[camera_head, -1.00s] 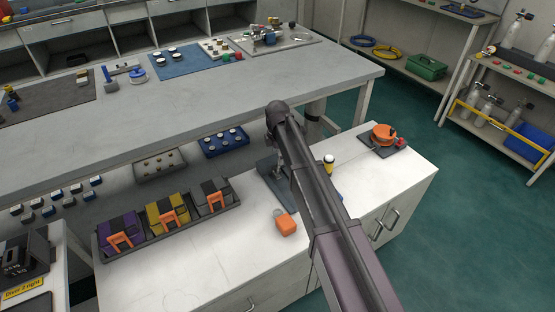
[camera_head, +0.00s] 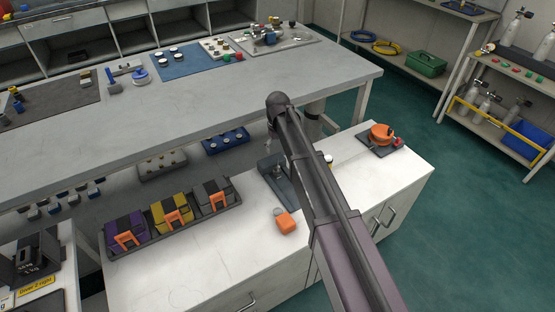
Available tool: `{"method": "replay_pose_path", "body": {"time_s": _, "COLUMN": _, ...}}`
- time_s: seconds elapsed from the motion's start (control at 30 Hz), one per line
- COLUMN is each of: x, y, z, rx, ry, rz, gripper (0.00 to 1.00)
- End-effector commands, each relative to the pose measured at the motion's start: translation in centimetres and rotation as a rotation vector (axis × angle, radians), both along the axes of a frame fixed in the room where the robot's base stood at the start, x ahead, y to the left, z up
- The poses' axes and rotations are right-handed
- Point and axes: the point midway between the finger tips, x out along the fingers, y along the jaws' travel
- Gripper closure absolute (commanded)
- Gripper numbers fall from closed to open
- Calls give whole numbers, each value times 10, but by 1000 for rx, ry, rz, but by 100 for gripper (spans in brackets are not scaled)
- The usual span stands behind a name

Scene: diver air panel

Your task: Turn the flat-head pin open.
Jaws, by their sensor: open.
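My arm (camera_head: 330,210) rises from the bottom right to its dark elbow (camera_head: 280,103), in front of the white cabinet and the bench edge. My gripper cannot be made out; the arm hides the area behind it. I cannot pick out the flat-head pin for certain. A pale panel with several small fittings (camera_head: 270,41) lies at the far right end of the long grey bench, but its parts are too small to tell apart. A grey stand (camera_head: 275,178) on the white cabinet is partly hidden by my arm.
The white cabinet top (camera_head: 190,275) holds a tray with purple (camera_head: 125,232), yellow (camera_head: 170,213) and grey (camera_head: 210,196) cases, an orange padlock-like block (camera_head: 286,223) and an orange round item (camera_head: 381,134). The grey bench (camera_head: 200,105) is mostly clear in front. Green floor (camera_head: 470,220) is open at right.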

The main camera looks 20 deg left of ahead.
Motion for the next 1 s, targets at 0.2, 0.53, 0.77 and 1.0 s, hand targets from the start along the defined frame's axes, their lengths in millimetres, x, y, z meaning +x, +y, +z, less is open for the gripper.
{"method": "replay_pose_path", "body": {"time_s": 0.2, "x": 0, "y": 0, "z": 12, "rx": 0, "ry": 0, "rz": -305, "gripper": 9}}
{"method": "replay_pose_path", "body": {"time_s": 0.53, "x": 0, "y": 0, "z": 27, "rx": 1, "ry": -1, "rz": -770, "gripper": 9}}
{"method": "replay_pose_path", "body": {"time_s": 0.77, "x": 1, "y": 0, "z": 37, "rx": 2, "ry": 0, "rz": -1094, "gripper": 9}}
{"method": "replay_pose_path", "body": {"time_s": 1.0, "x": 1, "y": 0, "z": 47, "rx": 2, "ry": -1, "rz": -1431, "gripper": 9}}
